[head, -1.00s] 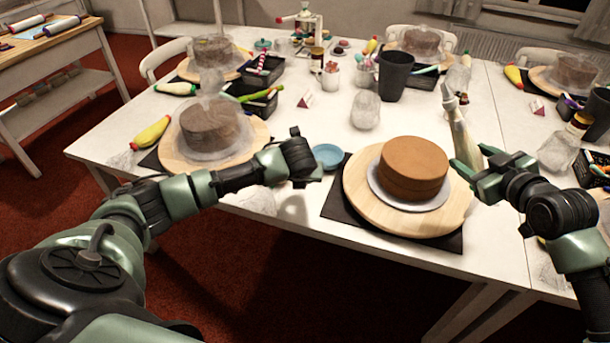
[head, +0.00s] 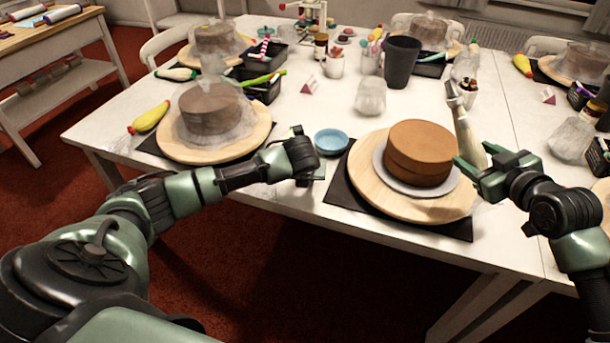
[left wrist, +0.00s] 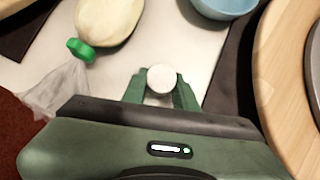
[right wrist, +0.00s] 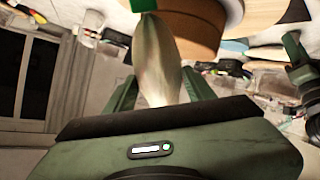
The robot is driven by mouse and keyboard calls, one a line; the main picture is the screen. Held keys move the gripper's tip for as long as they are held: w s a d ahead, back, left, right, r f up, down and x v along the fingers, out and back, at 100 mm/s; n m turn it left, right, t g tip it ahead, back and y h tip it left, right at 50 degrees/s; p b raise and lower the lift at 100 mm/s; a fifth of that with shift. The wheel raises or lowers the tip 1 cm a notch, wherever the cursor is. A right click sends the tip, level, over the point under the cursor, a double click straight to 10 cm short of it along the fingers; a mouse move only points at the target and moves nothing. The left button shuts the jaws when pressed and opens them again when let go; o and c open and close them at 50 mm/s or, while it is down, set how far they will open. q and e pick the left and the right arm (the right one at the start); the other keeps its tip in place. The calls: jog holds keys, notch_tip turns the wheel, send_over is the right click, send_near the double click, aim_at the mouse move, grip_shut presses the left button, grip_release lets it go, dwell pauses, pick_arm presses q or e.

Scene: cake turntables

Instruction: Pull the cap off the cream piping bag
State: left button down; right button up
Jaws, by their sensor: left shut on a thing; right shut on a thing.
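My left gripper (head: 305,165) is low near the table's front edge, well apart from that bag. In the left wrist view, the left gripper (left wrist: 160,88) is shut on a small white round piece (left wrist: 162,78), seen end-on; I cannot tell if it is the cap.
A brown cake (head: 418,152) stands on a wooden turntable (head: 375,192) between my grippers. A blue bowl (head: 331,141) is just beyond the left gripper. Another pale bag with a green end (left wrist: 80,50) lies nearby. A covered cake (head: 208,108) is left; a dark cup (head: 402,62) stands behind.

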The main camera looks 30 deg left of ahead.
pick_arm(q)
jog(key=shift+f, duration=0.15)
pick_arm(e)
jog(key=shift+r, duration=0.15)
pick_arm(q)
jog(key=c, duration=1)
grip_release()
notch_tip(320, 180, up, 6)
jog(key=p, duration=0.8)
pick_arm(e)
notch_tip(320, 180, up, 8)
jog(key=shift+r, duration=0.15)
